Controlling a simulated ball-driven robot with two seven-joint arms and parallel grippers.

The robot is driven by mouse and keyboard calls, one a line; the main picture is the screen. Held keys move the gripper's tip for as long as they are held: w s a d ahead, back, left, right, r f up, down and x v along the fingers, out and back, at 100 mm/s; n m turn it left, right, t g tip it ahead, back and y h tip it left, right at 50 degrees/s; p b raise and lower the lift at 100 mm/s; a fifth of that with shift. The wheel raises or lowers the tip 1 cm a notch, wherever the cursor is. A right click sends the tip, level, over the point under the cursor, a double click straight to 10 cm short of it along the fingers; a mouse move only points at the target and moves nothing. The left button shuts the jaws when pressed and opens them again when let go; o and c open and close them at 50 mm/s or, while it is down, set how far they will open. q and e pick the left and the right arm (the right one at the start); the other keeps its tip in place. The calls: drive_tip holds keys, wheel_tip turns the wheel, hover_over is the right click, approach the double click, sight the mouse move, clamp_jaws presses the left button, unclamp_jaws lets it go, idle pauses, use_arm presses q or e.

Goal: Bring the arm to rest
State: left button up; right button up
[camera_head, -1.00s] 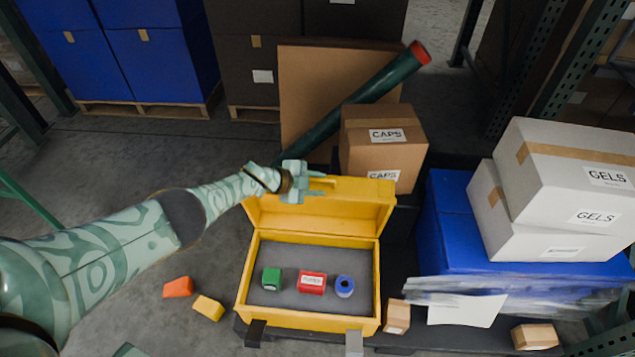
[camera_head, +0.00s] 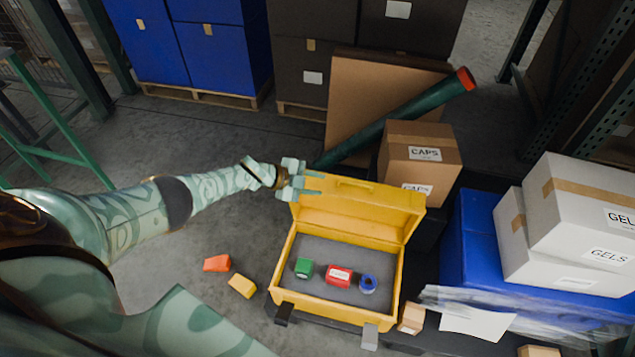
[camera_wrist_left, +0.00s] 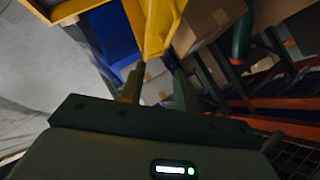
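My left arm reaches in from the left in the head view. Its gripper (camera_head: 302,178) is at the upper left corner of the yellow case's raised lid (camera_head: 358,205), in front of or beside it; I cannot tell whether they touch. The two fingers stand apart with nothing between them. In the left wrist view the fingers (camera_wrist_left: 158,85) also show apart, with the yellow lid (camera_wrist_left: 155,25) beyond them. The yellow case (camera_head: 335,312) is open. Inside lie a green block (camera_head: 304,268), a red block (camera_head: 338,276) and a blue ring-like piece (camera_head: 368,284). My right gripper is not in view.
A brown CAPS box (camera_head: 420,150) and green tube (camera_head: 400,115) stand behind. White GELS boxes (camera_head: 585,210) sit on a blue tote (camera_head: 480,235) at right.

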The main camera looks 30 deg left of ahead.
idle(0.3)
use_arm(q)
drive_tip(key=s+a+f+n+t+y, duration=0.2)
drive_tip(key=a+f+n+y, duration=0.25)
drive_tip(key=f+y, duration=0.2)
drive_tip(key=s+d+f+n+g+y, duration=0.1)
drive_tip(key=s+f+n+g, duration=0.15)
drive_tip(key=s+f, duration=0.45)
drive_tip(key=s+d+f+n+g+y, duration=0.1)
drive_tip(key=s+d+f+n, duration=0.15)
drive_tip(key=s+f, duration=0.55)
drive_tip(key=s+d+f+n+g, duration=0.1)
drive_tip(key=s+d+f+g, duration=0.1)
drive_tip(key=s, duration=1.1)
drive_tip(key=s+d+f+n+g, duration=0.2)
drive_tip(key=s+d, duration=0.1)
drive_tip(key=s, duration=1.1)
drive_tip(key=s+d+f+n+g+h, duration=0.1)
drive_tip(key=s+d+f+n+g, duration=0.1)
drive_tip(key=s, duration=1.2)
drive_tip(key=shift+s+d+g, duration=0.2)
drive_tip(key=shift+d+g, duration=0.2)
drive_tip(key=shift+g, duration=0.05)
